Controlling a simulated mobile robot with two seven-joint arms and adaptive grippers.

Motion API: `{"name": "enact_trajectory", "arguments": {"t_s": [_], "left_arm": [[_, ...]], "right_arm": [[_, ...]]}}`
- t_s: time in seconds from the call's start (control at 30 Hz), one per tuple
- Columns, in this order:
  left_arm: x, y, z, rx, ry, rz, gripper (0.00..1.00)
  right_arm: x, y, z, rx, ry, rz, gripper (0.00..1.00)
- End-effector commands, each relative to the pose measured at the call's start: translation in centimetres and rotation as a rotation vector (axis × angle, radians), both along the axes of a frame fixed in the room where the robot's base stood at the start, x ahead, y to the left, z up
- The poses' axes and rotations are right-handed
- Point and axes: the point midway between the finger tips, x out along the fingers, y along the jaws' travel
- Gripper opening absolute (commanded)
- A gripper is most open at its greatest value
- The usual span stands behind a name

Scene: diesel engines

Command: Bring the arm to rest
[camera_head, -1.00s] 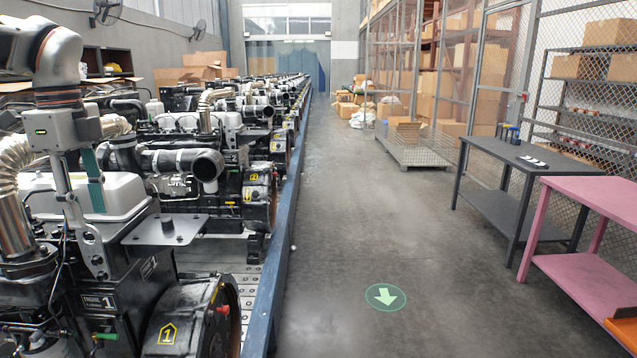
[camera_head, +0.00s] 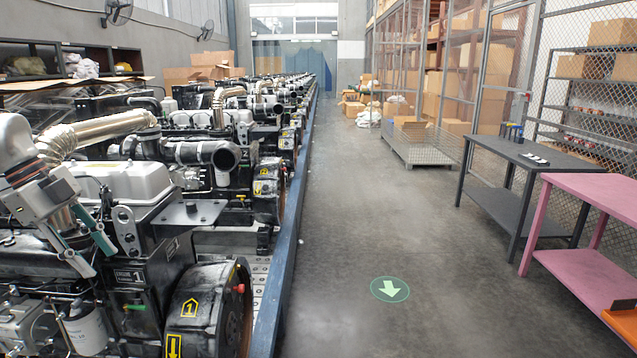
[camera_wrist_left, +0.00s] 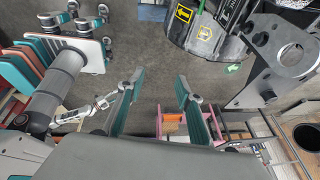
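My left gripper (camera_head: 92,257) is at the left edge of the head view, tilted down and to the right, in front of the nearest engine (camera_head: 126,182) from this viewpoint. Its two teal-padded fingers are apart, with nothing between them. In the left wrist view the gripper (camera_wrist_left: 160,84) also shows open and empty, with grey floor beyond its fingers. Whether it touches the engine cannot be told from the head view, but the wrist view shows the engine's dark round housing (camera_wrist_left: 205,35) apart from the fingers. I make out no right gripper in either view.
A blue rail (camera_head: 288,235) runs along the engine row. The grey floor (camera_head: 345,190) right of it is clear, with a green arrow sign (camera_head: 390,289). A dark table (camera_head: 500,155), a pink table (camera_head: 590,285) and a wire pallet (camera_head: 420,147) stand on the right.

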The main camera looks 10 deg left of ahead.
Motion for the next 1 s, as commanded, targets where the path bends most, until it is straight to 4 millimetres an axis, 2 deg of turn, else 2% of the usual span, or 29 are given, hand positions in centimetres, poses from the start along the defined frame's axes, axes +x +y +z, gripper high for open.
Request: {"name": "enact_trajectory", "arguments": {"t_s": [0.03, 0.1, 0.33, 0.57, 0.77, 1.0], "left_arm": [[-0.3, 0.4, -2.3, -0.065, -0.027, 0.000, 0.35], [-0.5, 0.8, -4.9, -0.141, -0.081, -0.001, 0.35], [-1.4, 1.0, -13.3, -0.355, -0.274, 0.056, 0.35], [-3.0, -0.1, -21.2, -0.497, -0.456, 0.201, 0.35], [-4.9, -1.9, -27.8, -0.560, -0.580, 0.379, 0.35], [-8.1, -5.6, -35.5, -0.569, -0.647, 0.629, 0.35]], "right_arm": [[0.0, 0.0, 0.0, 0.000, 0.000, 0.000, 0.40], [-0.2, 0.0, -0.1, 0.000, 0.003, -0.001, 0.40], [-0.4, 0.0, -0.3, 0.000, 0.008, -0.001, 0.40], [-0.5, 0.0, -0.3, 0.000, 0.010, -0.001, 0.40], [-0.5, 0.0, -0.4, 0.000, 0.011, 0.000, 0.40], [-0.6, 0.0, -0.4, 0.000, 0.011, 0.000, 0.40]]}}
